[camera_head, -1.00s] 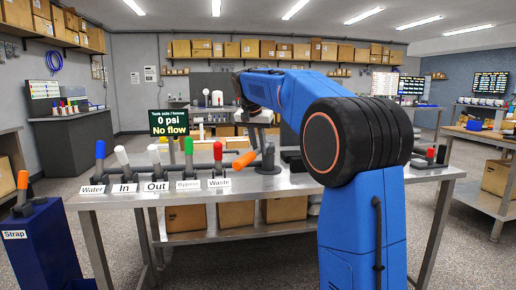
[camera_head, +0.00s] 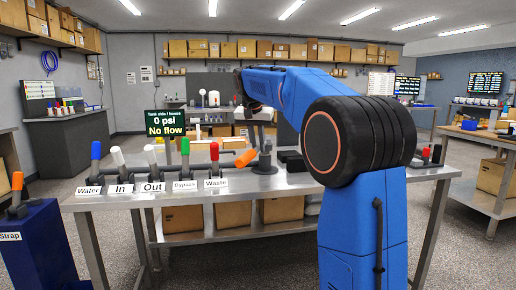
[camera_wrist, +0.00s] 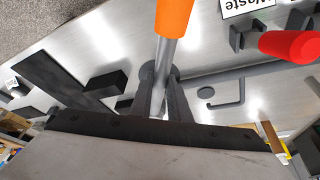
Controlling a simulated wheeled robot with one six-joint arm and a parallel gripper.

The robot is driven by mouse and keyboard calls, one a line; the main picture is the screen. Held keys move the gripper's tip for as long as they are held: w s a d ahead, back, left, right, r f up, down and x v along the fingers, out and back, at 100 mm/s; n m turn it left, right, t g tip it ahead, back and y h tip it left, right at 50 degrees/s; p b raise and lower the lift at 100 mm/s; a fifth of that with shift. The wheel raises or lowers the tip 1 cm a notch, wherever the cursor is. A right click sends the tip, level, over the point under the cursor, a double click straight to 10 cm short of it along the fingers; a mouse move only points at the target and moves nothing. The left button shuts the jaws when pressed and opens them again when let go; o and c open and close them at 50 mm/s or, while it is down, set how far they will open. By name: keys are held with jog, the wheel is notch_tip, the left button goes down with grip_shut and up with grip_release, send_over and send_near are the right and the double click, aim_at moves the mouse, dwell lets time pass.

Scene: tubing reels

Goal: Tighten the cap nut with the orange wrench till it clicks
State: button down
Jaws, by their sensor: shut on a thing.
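The orange wrench shows its orange handle (camera_head: 245,158) in the head view, tilted beside a dark stand (camera_head: 264,166) on the steel bench. In the wrist view its handle (camera_wrist: 174,16) is at the top centre, and its metal shaft (camera_wrist: 164,62) runs down between my fingers. My gripper (camera_wrist: 161,80) is shut on the wrench's shaft. The wrench's far end is hidden behind my gripper body. I cannot make out the cap nut in either view.
A row of coloured valve handles stands left of the wrench, the red Waste handle (camera_head: 214,152) closest; it also shows in the wrist view (camera_wrist: 288,45). A sign (camera_head: 167,123) reads 0 psi, No flow. A blue Strap stand (camera_head: 45,250) is at far left.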

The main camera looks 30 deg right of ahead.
jog(key=shift+r, duration=2.95)
